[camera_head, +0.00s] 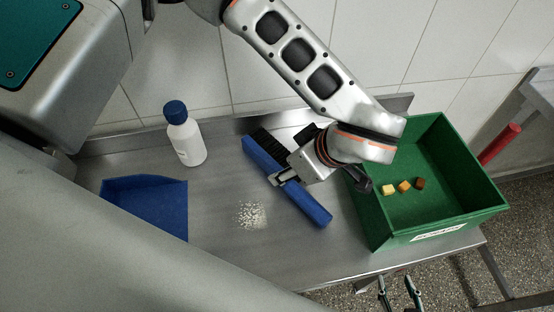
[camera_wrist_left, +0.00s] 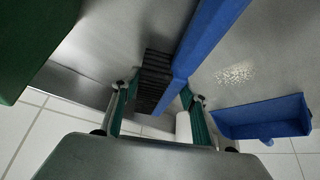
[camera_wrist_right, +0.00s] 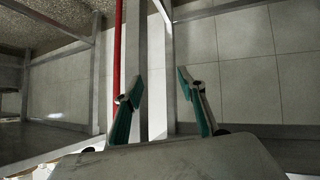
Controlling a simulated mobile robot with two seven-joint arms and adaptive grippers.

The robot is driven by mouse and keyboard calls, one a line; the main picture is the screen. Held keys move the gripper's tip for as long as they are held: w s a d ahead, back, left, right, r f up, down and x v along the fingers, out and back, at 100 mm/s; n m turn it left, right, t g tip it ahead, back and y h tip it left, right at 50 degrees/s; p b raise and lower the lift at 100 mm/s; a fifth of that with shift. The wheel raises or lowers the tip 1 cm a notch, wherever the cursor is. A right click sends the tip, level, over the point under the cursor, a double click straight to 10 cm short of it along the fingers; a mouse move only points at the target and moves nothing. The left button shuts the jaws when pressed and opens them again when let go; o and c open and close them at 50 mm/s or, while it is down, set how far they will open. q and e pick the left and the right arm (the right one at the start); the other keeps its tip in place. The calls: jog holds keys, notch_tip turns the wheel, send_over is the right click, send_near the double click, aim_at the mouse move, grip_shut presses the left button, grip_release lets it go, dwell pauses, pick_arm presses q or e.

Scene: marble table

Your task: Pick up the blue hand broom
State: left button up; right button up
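The blue hand broom (camera_head: 309,204) with black bristles lies slantwise on the metal table (camera_head: 220,250). My left gripper (camera_head: 279,178) is over the middle of the broom. In the left wrist view the broom (camera_wrist_left: 205,40) runs between the left gripper's parted green fingers (camera_wrist_left: 160,85), bristles near the left finger. The fingers look open around it; whether they touch it is not clear. My right gripper (camera_head: 400,291) is by the table's front right edge, its green fingers (camera_wrist_right: 160,75) apart and empty. The hand above the broom hides part of it.
A green crate (camera_head: 460,215) with several small blocks (camera_head: 404,186) stands right of the broom. A white bottle with a blue cap (camera_head: 187,140) and a blue dustpan (camera_head: 145,205) are at left. White crumbs (camera_head: 250,215) lie between dustpan and broom. A tiled wall is behind.

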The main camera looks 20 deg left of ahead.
pick_arm(q)
jog(key=shift+c, duration=0.6)
jog(key=shift+r, duration=0.25)
jog(key=shift+c, duration=0.2)
notch_tip(320, 180, up, 20)
jog(key=p, duration=0.2)
jog(key=shift+f+p, duration=0.2)
jog(key=shift+p, duration=0.1)
pick_arm(e)
jog(key=shift+s+a+r, duration=0.15)
jog(key=shift+r, duration=0.2)
jog(key=shift+s+a+r, duration=0.15)
jog(key=shift+r, duration=0.2)
